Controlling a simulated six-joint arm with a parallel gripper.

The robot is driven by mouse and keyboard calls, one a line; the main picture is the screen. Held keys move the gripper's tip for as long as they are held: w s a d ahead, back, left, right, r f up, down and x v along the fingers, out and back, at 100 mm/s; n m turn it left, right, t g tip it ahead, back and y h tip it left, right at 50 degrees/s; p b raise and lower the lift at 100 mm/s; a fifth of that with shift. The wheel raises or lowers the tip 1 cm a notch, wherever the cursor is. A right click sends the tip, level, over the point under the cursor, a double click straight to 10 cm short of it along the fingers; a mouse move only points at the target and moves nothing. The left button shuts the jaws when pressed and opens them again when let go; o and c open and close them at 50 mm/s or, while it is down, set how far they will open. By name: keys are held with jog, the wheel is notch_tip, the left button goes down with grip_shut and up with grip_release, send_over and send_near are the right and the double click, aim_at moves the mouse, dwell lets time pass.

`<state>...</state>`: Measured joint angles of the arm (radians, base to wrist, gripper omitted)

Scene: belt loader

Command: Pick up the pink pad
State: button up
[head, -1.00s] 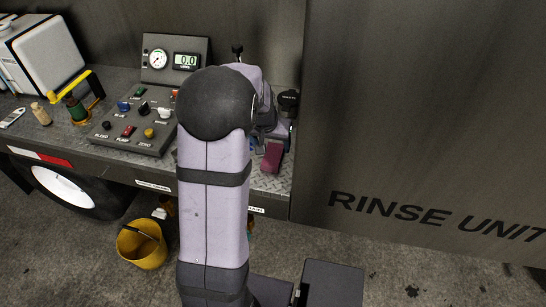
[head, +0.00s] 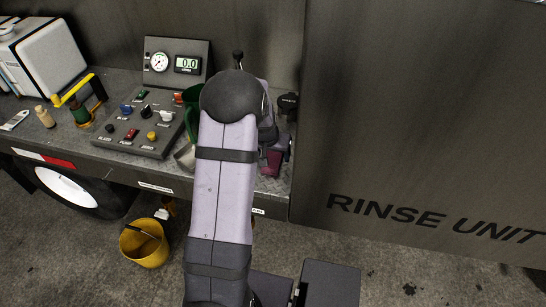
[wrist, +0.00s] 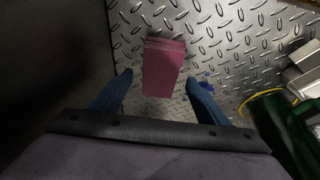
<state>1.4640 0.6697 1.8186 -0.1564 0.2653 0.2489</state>
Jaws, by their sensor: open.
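The pink pad (wrist: 163,67) is a dusky pink block on the diamond-plate deck (wrist: 225,40) in the wrist view. My gripper (wrist: 159,88) is open, with one blue finger on each side of the pad's near end. There is a gap between each finger and the pad. I cannot tell how high the fingertips are above the deck. In the head view the pad (head: 272,163) shows near the deck's right end, partly hidden by my arm. My fingers are hidden there.
A green object (wrist: 279,120) lies at the right in the wrist view, beside a yellow ring. A control panel (head: 140,120) with knobs stands left of my arm in the head view. The dark wall marked RINSE UNIT (head: 420,150) rises at the right.

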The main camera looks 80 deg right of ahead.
aim_at(272, 159)
jog(key=shift+d+f, duration=0.25)
jog(key=shift+f, duration=0.45)
jog(key=c, duration=1.1)
jog(key=shift+r, duration=0.15)
jog(key=shift+c, duration=0.2)
notch_tip(272, 159, up, 10)
jog(key=b, duration=0.3)
